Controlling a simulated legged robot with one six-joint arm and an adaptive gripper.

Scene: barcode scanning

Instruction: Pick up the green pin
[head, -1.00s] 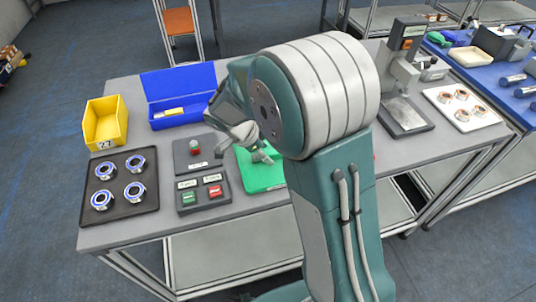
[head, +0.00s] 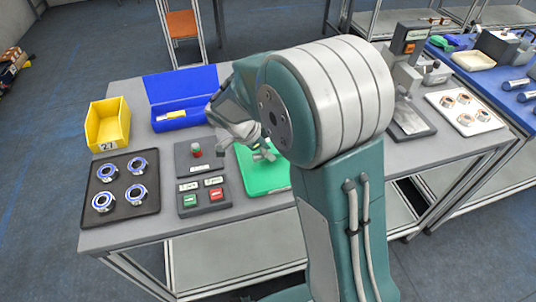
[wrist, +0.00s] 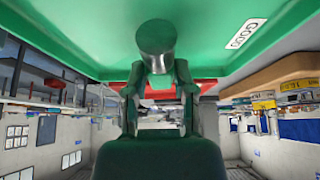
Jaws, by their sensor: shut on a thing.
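The green tray (wrist: 70,30), with a white "GOOD" label, fills the top of the wrist view. In the head view the green tray (head: 265,180) lies on the grey table, and my gripper (head: 263,153) is over it, partly hidden by my arm. I cannot tell whether the pin touches the tray.
A control box with buttons (head: 203,208) stands just left of the tray. Farther left are a black tray of ringed parts (head: 98,217), a yellow bin (head: 106,122) and an open blue box (head: 200,80). A press-like stand (head: 410,120) is at the right.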

